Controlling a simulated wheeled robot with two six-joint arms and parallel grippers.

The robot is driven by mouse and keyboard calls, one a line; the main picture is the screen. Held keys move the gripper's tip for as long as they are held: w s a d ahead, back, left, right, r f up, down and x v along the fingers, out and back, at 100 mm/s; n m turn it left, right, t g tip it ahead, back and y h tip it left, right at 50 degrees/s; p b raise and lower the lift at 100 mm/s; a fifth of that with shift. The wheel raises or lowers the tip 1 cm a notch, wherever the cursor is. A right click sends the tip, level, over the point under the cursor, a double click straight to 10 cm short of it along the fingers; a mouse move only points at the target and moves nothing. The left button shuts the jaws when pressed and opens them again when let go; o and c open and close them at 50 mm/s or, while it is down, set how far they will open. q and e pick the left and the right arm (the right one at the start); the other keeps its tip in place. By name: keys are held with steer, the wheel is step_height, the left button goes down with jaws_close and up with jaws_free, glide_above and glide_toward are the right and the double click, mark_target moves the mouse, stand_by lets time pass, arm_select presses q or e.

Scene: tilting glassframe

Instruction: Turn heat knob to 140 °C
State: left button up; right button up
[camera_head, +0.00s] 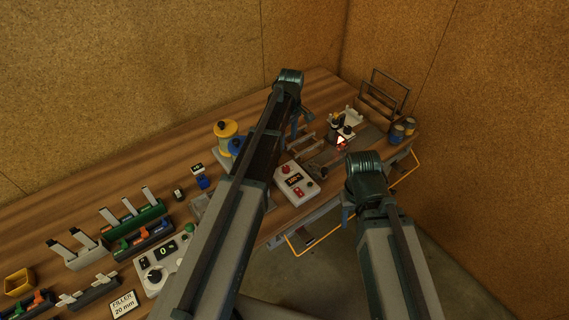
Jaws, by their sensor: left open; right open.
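A light grey control box (165,262) stands on the bench at the lower left. It has a round black knob (154,275) and a dark display (166,249) that seems to read 0. A second grey box (296,184) at mid-bench has a dark display with red digits and red buttons. I cannot tell which box carries the heat knob, and scale marks are too small to read. My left gripper (297,128) is open, partly hidden by my arm, above the far bench. My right gripper (347,212) is open, mostly hidden behind my arm, near the front edge. Neither visibly touches a knob.
Bins of tools (138,220) and a FILLER 20 mm sign (123,304) are at the left. Yellow (227,129) and blue containers stand behind my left arm. A rack (382,98) and cans (402,132) are at the far right. A yellow handle rail (312,244) runs along the front.

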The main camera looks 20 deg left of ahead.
mark_target(286, 167)
arm_select(q)
steer(key=f+b, duration=1.3)
steer(key=f, duration=0.1)
steer(key=shift+s+a+b, duration=0.1)
steer(key=shift+s+b, duration=0.3)
steer(key=shift+r, duration=0.1)
jaws_close()
